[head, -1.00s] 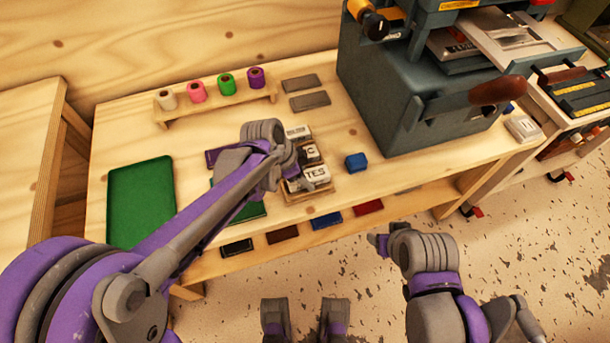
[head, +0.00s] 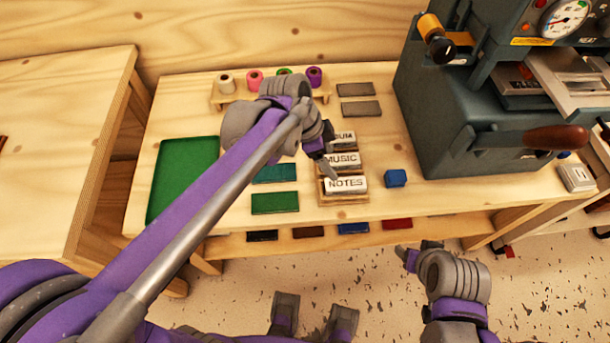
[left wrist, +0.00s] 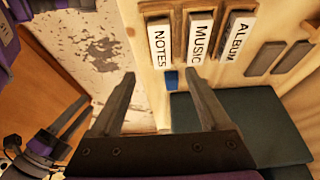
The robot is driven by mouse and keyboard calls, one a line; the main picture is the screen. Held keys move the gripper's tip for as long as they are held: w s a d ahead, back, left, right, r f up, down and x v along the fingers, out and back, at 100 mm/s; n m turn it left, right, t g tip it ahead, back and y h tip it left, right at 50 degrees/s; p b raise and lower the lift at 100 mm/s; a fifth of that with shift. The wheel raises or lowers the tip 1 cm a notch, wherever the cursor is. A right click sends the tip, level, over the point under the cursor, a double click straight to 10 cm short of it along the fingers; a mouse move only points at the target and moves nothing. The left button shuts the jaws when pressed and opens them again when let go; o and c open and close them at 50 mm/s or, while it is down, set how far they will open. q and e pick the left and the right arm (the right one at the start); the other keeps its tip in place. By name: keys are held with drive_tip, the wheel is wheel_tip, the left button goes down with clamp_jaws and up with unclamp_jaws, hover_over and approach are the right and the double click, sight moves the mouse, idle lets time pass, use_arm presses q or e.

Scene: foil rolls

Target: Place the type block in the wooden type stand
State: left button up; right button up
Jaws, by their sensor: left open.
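The wooden type stand (head: 345,200) is on the bench, with white-labelled type blocks in a row: NOTES (head: 345,183) at the front, MUSIC (head: 342,160) behind it and ALBUM (head: 344,137) at the back, partly hidden by my arm. The left wrist view also shows NOTES (left wrist: 160,47), MUSIC (left wrist: 201,38) and ALBUM (left wrist: 237,36). My left gripper (head: 329,158) is open and empty at the left side of the stand; its fingers (left wrist: 160,82) are apart in the left wrist view. A small blue block (head: 396,178) sits right of the stand. My right gripper (head: 417,252) is in front of the bench.
The grey press (head: 470,110) stands right of the stand. A green tray (head: 185,175) and flat green plates (head: 275,203) lie to the left. A rack of colored rolls (head: 314,77) and grey plates (head: 362,107) are behind. Bench space is clear around the blue block.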

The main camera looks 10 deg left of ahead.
use_arm(q)
drive_tip(key=s+a+f+n+t+y, duration=0.1)
drive_tip(key=s+a+f+n+y, duration=0.1)
drive_tip(key=s+a+n, duration=0.4)
drive_tip(key=s+a+f+n+t+y, duration=0.2)
drive_tip(key=s+a+f+n, duration=0.2)
drive_tip(key=s+a+n, duration=0.3)
drive_tip(key=s+n, duration=0.1)
drive_tip(key=s, duration=0.1)
drive_tip(key=shift+s+a+t, duration=0.15)
drive_tip(key=shift+s+t, duration=0.15)
drive_tip(key=shift+w, duration=0.1)
